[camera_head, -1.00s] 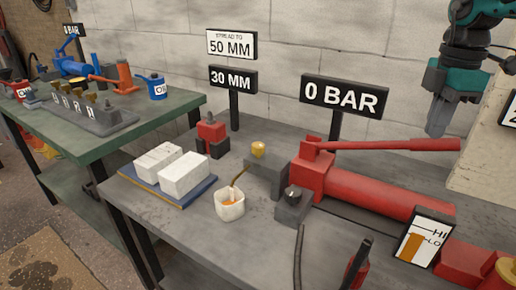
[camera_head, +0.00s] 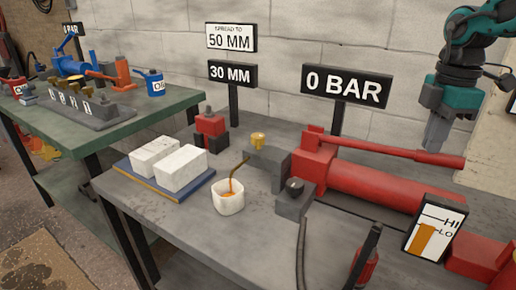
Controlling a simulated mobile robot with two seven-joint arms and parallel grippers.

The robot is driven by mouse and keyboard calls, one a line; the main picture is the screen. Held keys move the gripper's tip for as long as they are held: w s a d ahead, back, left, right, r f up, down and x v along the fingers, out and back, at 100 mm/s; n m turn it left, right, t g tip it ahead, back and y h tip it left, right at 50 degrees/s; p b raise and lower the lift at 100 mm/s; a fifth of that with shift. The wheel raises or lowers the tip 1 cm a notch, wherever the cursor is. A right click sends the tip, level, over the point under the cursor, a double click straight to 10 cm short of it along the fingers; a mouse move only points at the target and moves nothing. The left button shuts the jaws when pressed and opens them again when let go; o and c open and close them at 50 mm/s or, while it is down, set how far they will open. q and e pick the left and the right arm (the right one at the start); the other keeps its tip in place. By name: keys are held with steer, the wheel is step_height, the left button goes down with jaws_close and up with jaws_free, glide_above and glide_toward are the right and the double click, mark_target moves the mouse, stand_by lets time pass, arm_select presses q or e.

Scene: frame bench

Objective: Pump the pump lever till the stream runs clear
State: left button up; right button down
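The red pump (camera_head: 370,187) lies on the grey bench. Its red lever (camera_head: 400,150) slopes slightly down to the right above the pump body. My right gripper (camera_head: 437,134) points down at the lever's far end; its fingertips meet or pass behind the lever. Whether it is open or shut on it is unclear. A thin brown-amber stream (camera_head: 235,173) runs from beside the grey block (camera_head: 268,165) into a white cup (camera_head: 228,203) with orange fluid. A level card (camera_head: 433,227) marked HI and LO has an orange bar. My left gripper is out of view.
Signs read 0 BAR (camera_head: 346,86), 30 MM (camera_head: 231,73) and SPREAD TO 50 MM (camera_head: 231,38). White blocks (camera_head: 180,168) sit on a blue board beside a red-black tool (camera_head: 211,130). A green bench (camera_head: 150,119) holds other hydraulic parts at left.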

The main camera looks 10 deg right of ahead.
step_height(320, 180, down, 3)
steer(key=shift+r+b, duration=0.2)
steer(key=shift+b, duration=0.45)
step_height(320, 180, up, 9)
steer(key=p, duration=0.7)
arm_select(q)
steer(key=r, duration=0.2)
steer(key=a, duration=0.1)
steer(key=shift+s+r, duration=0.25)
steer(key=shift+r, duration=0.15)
arm_select(e)
steer(key=shift+f, duration=0.1)
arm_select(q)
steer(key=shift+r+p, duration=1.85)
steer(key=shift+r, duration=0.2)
arm_select(e)
steer(key=shift+r, duration=2.55)
